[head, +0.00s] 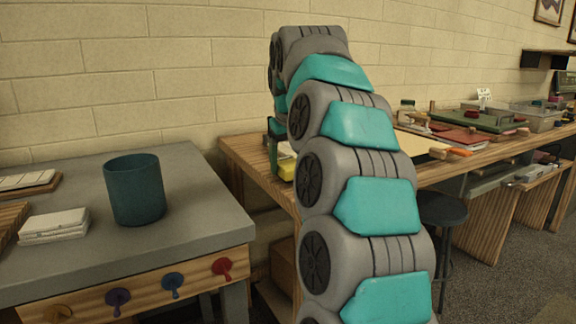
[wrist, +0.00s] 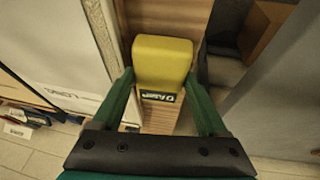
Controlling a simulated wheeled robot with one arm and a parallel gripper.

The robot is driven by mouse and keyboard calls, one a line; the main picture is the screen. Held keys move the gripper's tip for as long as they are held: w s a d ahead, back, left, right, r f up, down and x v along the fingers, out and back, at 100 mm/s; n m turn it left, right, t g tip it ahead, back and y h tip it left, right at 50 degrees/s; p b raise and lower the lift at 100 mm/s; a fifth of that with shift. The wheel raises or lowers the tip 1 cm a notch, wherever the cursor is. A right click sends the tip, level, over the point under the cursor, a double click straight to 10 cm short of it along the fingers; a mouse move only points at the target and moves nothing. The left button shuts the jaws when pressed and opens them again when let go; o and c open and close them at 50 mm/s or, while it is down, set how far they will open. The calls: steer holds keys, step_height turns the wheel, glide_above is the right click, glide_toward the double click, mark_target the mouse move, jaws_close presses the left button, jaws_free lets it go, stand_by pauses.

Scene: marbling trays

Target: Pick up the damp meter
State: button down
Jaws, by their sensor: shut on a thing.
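The damp meter (wrist: 162,62) is a yellow block with a dark label near its lower end, seen in the wrist view. My gripper (wrist: 160,85) has its two green fingers on either side of it, shut on it. Wood-grained surface shows behind and below the meter. In the head view, the yellow meter (head: 287,167) shows in part beside my green gripper (head: 275,150), above the left end of the wooden bench. My own arm hides most of that spot, and I cannot tell whether the meter touches the bench.
A wooden bench (head: 245,152) runs along the wall, with trays and tools farther right. A grey-topped table (head: 190,200) at the left holds a teal cup (head: 135,190) and a stack of white blocks (head: 54,225). A dark round stool (head: 442,208) stands by the bench.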

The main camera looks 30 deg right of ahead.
steer(key=shift+r, duration=1.35)
steer(key=s+d+r+b, duration=0.1)
steer(key=s+d+b, duration=0.1)
steer(key=s, duration=1.4)
steer(key=shift+r, duration=0.2)
